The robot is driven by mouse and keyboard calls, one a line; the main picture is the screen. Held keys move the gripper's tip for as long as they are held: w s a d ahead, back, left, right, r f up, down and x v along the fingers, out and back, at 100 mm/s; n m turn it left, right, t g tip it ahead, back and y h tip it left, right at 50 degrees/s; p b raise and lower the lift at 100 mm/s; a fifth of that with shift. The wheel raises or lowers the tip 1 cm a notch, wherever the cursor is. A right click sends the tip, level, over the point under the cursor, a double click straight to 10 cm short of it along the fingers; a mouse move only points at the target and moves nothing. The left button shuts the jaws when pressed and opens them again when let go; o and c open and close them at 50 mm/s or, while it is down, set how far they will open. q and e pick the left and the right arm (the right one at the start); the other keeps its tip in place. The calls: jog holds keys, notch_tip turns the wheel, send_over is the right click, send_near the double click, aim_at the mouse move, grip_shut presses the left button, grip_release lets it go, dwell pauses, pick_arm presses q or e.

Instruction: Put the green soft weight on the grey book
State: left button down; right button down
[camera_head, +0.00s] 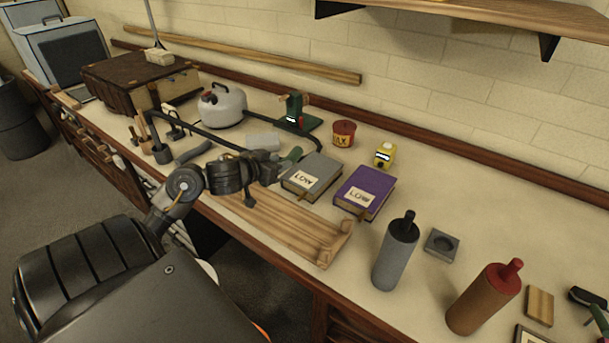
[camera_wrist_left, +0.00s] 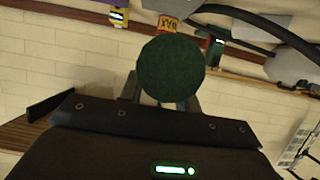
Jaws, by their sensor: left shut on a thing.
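The green soft weight (camera_wrist_left: 171,68) shows in the left wrist view as a dark green round face between my fingers. In the head view a bit of green (camera_head: 292,155) shows just past my left gripper (camera_head: 279,165). My left gripper is shut on the weight, at the left edge of the grey book (camera_head: 318,171). My right gripper is not in view.
A purple book (camera_head: 366,189) lies right of the grey one. A wooden rack (camera_head: 285,228) lies in front. A red tub (camera_head: 343,133) and yellow device (camera_head: 384,155) stand behind. A grey bottle (camera_head: 396,255) and brown bottle (camera_head: 484,299) stand right. A kettle (camera_head: 222,106) stands back left.

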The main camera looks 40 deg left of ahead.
aim_at(300, 160)
pick_arm(q)
jog(key=x, duration=0.2)
jog(key=d+b+x, duration=0.1)
jog(key=x, duration=0.2)
jog(key=shift+w+d+f, duration=0.1)
jog(key=shift+w+f, duration=0.1)
jog(key=shift+f, duration=0.15)
jog(key=w+f, duration=0.1)
jog(key=f, duration=0.1)
jog(key=w+f+b, duration=0.1)
jog(key=w+f, duration=0.1)
jog(key=shift+w+d+f, duration=0.15)
jog(key=shift+w+d, duration=0.05)
jog(key=f, duration=0.3)
jog(key=shift+w+d+b, duration=0.1)
jog(key=shift+w+b, duration=0.25)
jog(key=shift+w, duration=0.05)
jog(key=shift+f, duration=0.5)
jog(key=shift+f, duration=0.3)
jog(key=c, duration=1)
grip_release()
